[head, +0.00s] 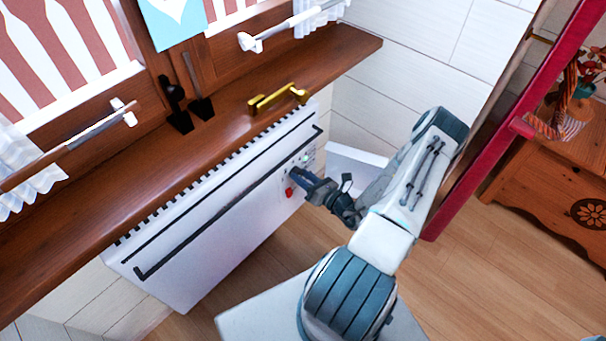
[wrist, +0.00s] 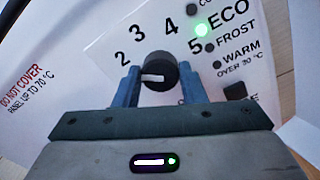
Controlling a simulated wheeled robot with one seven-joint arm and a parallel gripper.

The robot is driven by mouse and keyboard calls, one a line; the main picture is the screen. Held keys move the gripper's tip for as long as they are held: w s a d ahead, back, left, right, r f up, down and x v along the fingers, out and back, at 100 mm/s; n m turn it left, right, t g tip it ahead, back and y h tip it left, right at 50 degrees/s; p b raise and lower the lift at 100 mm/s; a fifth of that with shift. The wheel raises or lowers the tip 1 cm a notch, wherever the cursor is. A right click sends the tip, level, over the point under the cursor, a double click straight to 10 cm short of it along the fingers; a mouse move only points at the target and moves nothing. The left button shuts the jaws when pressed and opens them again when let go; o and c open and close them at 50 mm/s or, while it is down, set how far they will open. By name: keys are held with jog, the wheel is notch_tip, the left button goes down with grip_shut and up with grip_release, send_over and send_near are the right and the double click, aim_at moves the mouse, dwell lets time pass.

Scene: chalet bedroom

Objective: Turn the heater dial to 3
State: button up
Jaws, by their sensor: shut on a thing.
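The heater (head: 215,215) is a white panel under the wooden sill in the head view. Its control panel is at its right end. In the wrist view the dial (wrist: 158,70) is a round black knob with a white mark, printed 2, 3, 4 and 5 around it. The white mark points left, below the 2 and away from the 3. My gripper (wrist: 159,88) has its two blue fingers on the left and right sides of the dial, shut on it. In the head view my gripper (head: 300,179) reaches the panel and hides the dial.
A green light (wrist: 201,29) is lit beside ECO; FROST and WARM are printed below it. A red part (head: 289,191) shows beside my gripper. The wooden sill (head: 235,105) overhangs the heater and bears a gold handle-like object (head: 278,98).

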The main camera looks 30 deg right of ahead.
jog(key=m+p, duration=0.1)
jog(key=m, duration=0.4)
jog(key=shift+f+m+p, duration=0.1)
jog(key=shift+m+p, duration=0.25)
jog(key=shift+m, duration=0.05)
jog(key=m+p, duration=0.1)
jog(key=m, duration=0.3)
jog(key=shift+f+m, duration=0.1)
jog(key=shift+m, duration=0.3)
jog(key=shift+s, duration=0.1)
jog(key=o, duration=1)
jog(key=p+v, duration=0.1)
jog(key=v, duration=1.2)
jog(key=shift+s, duration=0.4)
